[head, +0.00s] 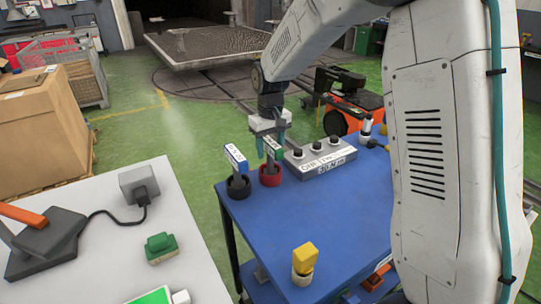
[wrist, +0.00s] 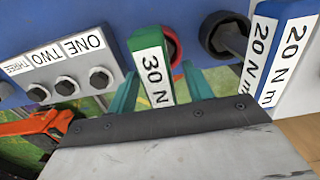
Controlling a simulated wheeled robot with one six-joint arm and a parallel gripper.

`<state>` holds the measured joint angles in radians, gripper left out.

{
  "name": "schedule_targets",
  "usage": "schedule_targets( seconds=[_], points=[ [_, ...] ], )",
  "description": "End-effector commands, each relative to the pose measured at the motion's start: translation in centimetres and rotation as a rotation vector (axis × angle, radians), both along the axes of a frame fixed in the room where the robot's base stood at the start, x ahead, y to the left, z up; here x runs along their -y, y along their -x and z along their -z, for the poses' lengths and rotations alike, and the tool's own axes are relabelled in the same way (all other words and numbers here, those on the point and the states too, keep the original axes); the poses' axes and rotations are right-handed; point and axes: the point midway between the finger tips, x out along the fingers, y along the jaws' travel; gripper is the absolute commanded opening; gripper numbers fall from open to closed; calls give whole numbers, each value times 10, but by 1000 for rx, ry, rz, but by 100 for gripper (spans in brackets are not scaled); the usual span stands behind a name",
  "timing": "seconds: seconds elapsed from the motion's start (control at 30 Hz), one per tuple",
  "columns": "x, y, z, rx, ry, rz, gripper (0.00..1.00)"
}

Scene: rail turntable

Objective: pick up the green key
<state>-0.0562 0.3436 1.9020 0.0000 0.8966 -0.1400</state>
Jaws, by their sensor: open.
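The green key (head: 278,154) stands upright in a red ring holder (head: 270,178) on the blue table. In the wrist view its green head (wrist: 151,42) carries a white label reading "30 N". My gripper (head: 271,147) is just above the table at the key's head. In the wrist view the open gripper (wrist: 158,90) has one teal finger on each side of the green key, with the key between them. Whether either finger touches it, I cannot tell. The key's lower part is mostly hidden.
A blue key (head: 235,158) marked "20 Nm" stands close by in a black holder (head: 238,187). A grey box (head: 322,165) with three knobs is on the other side. A yellow-topped piece (head: 305,257) stands near the front of the blue table (head: 345,215).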

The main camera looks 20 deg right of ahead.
Motion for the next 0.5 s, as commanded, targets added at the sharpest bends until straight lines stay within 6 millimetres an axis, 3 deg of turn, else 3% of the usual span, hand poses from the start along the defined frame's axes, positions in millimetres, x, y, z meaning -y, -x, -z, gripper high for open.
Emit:
schedule_targets(
  seconds=[0.27, 0.43, 0.47, 0.5],
  points=[
    [0, 0, 4, 0, 0, 0, 51],
    [0, 0, 4, 1, 0, 0, 6],
    [0, 0, 4, 1, 0, 0, 0],
    [0, 0, 4, 1, 0, 0, 0]
  ],
)
